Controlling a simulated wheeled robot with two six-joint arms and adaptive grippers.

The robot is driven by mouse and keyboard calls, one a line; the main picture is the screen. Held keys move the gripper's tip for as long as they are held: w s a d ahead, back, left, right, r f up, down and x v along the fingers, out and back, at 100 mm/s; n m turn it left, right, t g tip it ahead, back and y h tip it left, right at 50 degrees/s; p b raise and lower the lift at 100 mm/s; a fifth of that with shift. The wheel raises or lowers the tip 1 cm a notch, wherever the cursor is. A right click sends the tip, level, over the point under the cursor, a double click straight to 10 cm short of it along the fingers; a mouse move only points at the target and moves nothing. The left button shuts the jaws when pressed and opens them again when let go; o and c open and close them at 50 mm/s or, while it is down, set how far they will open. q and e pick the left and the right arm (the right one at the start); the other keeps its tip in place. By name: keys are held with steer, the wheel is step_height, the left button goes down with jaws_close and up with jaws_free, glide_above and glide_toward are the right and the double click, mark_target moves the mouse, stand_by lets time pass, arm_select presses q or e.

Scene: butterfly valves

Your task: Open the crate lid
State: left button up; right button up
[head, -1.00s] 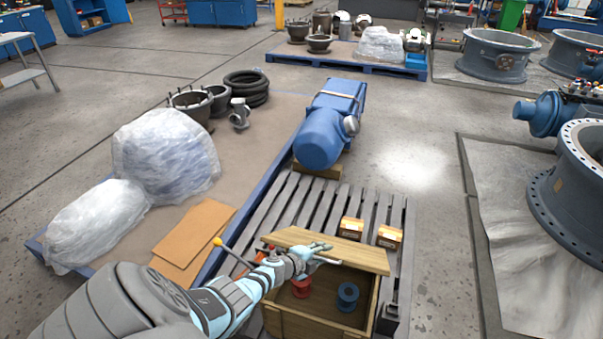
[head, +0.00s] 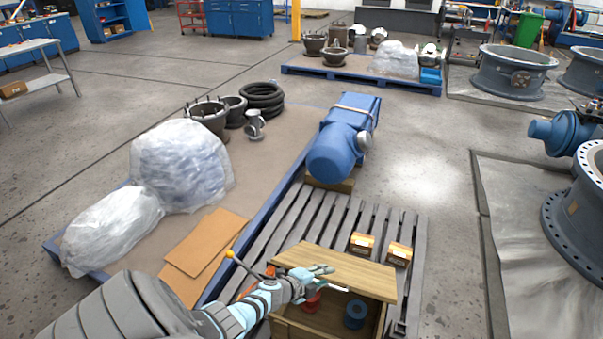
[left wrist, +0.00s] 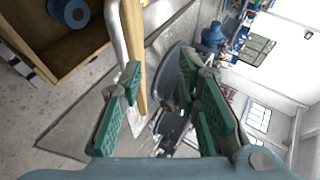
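The wooden crate (head: 293,331) stands on the grey slatted pallet, with a red spool-like part (head: 312,302) and a blue one (head: 354,315) inside. Its plank lid (head: 350,268) is tilted part-way up, hinge side away from me, with the near side open. My left gripper (head: 326,277) is at the lid's near edge, by the pale metal handle (head: 337,288). In the left wrist view, the left gripper's green-padded fingers (left wrist: 163,100) are apart. The handle (left wrist: 117,38) and lid edge (left wrist: 134,50) lie by the left finger; contact cannot be told. My right gripper is out of view.
Two small cardboard boxes (head: 361,244) (head: 399,254) sit on the pallet behind the lid. A blue motor-like unit (head: 340,145) stands farther back. Wrapped bundles (head: 180,165) and brown sheets (head: 205,255) lie on the left pallet. Floor right of the crate is clear.

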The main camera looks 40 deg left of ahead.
arm_select(q)
steer(key=s+a+r+p, duration=0.1)
steer(key=s+r+p, duration=0.2)
steer(key=s+r, duration=0.5)
steer(key=shift+a+r, duration=0.2)
steer(key=shift+r, duration=0.05)
stand_by(0.8)
